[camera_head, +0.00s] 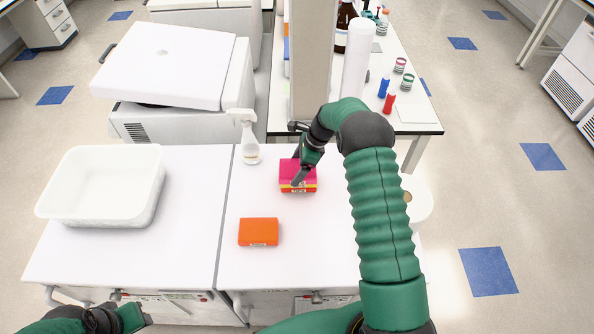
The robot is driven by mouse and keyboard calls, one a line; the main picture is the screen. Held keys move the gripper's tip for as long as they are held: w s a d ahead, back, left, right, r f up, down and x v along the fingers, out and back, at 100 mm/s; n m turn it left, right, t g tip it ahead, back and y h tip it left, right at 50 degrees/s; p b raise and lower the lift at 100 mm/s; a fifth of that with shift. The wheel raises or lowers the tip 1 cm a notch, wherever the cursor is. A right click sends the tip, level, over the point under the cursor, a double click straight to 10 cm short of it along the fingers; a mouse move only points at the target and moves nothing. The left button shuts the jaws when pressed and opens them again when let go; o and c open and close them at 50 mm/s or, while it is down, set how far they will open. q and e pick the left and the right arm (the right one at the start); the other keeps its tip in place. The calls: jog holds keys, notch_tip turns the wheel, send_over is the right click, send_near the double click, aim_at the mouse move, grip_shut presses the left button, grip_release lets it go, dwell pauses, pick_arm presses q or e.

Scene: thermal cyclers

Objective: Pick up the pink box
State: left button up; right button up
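The pink box (289,173) sits on the white bench right of the spray bottle, with a yellow and red front edge. My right gripper (297,181) is over it, its dark fingers pointing down and partly covering its top. Whether the fingers touch the box or are parted around it cannot be made out. My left gripper (135,318) shows only in part at the bottom left edge, well away from the box, and its fingers are not clear.
An orange box (258,232) lies in front of the pink box. A white spray bottle (248,138) stands behind left. A white tub (152,197) is on the left bench. A grey post (311,60) rises behind. Bare bench (290,268) lies in front.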

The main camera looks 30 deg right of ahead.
jog(key=c, duration=0.5)
jog(key=shift+d+f, duration=0.1)
jog(key=shift+d, duration=0.05)
jog(key=c, duration=0.5)
jog(key=shift+s+d, duration=0.1)
jog(key=shift+d, duration=0.05)
